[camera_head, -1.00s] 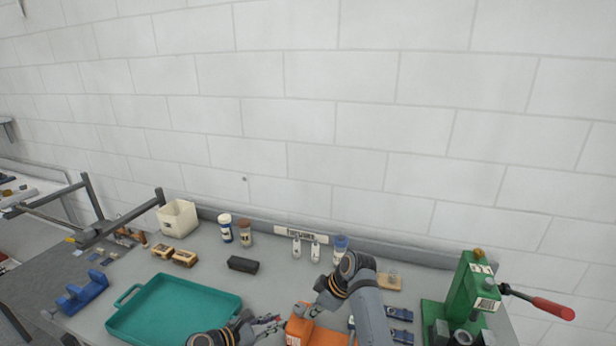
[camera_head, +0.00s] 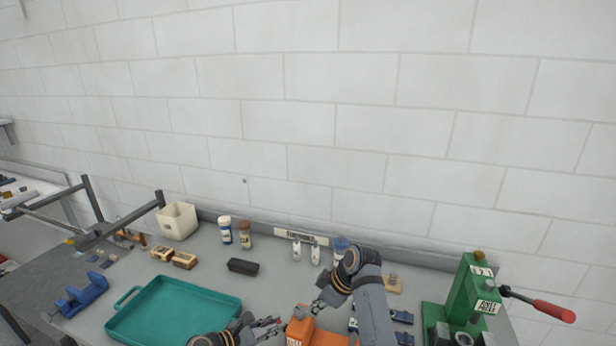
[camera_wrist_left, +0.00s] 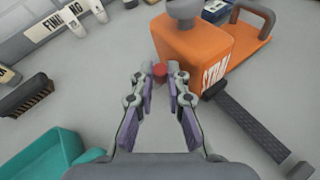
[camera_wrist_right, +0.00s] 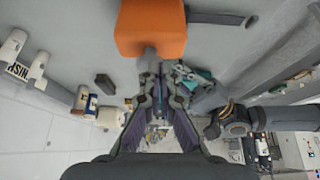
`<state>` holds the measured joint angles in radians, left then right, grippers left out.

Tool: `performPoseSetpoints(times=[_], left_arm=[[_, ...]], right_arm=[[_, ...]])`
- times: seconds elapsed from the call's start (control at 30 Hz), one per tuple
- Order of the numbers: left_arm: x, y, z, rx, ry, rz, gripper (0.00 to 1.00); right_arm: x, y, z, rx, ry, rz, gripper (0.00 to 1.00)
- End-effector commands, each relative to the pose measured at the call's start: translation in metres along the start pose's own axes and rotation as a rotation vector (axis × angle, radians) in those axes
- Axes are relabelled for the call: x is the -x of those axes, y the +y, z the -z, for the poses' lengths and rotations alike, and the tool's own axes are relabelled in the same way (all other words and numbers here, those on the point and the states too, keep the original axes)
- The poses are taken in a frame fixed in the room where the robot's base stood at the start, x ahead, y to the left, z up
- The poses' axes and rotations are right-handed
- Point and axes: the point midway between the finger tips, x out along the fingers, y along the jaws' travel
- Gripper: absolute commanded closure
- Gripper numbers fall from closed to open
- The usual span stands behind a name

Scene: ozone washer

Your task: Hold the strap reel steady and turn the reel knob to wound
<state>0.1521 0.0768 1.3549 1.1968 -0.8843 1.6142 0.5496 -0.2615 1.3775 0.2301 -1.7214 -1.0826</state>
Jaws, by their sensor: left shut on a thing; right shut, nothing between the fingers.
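The strap reel (camera_wrist_left: 195,50) is an orange block with "STRAP" lettering and a strap lying out from its side. It also shows in the head view (camera_head: 318,338) and the right wrist view (camera_wrist_right: 150,25). Its grey knob (camera_wrist_left: 184,10) is on top. My left gripper (camera_wrist_left: 162,76) is shut on a small red part (camera_wrist_left: 160,69) beside the reel; I cannot tell whether that part belongs to the reel. My right gripper (camera_wrist_right: 150,74) is shut and empty, its tips close to the grey knob (camera_wrist_right: 148,52). Whether they touch is hidden.
A teal tray (camera_head: 130,335) lies left of the reel. A dark brush (camera_head: 243,266) and jars (camera_head: 226,229) stand behind. A green press (camera_head: 468,290) with a red-handled lever (camera_head: 553,310) is at the right. Blue buckles lie close right of the reel.

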Motion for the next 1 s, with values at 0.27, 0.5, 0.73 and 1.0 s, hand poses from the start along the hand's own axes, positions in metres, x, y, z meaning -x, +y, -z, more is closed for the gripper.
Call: performPoseSetpoints(times=[0.27, 0.5, 0.73, 1.0], left_arm=[[0.0, 0.001, 0.0, -0.001, 0.0, -0.002, 1.0], [0.0, 0.001, 0.0, -0.001, 0.0, -0.003, 1.0], [0.0, 0.001, 0.0, -0.001, 0.0, -0.003, 1.0], [0.0, 0.001, 0.0, -0.001, 0.0, -0.002, 1.0]], right_arm=[[0.027, 0.0, 0.015, 0.0, -0.002, 0.001, 1.0], [0.029, 0.0, 0.015, -0.001, -0.002, 0.001, 1.0], [0.036, 0.026, 0.02, 0.001, -0.004, -0.001, 1.0], [0.032, 0.03, 0.018, -0.002, -0.004, 0.001, 1.0]])
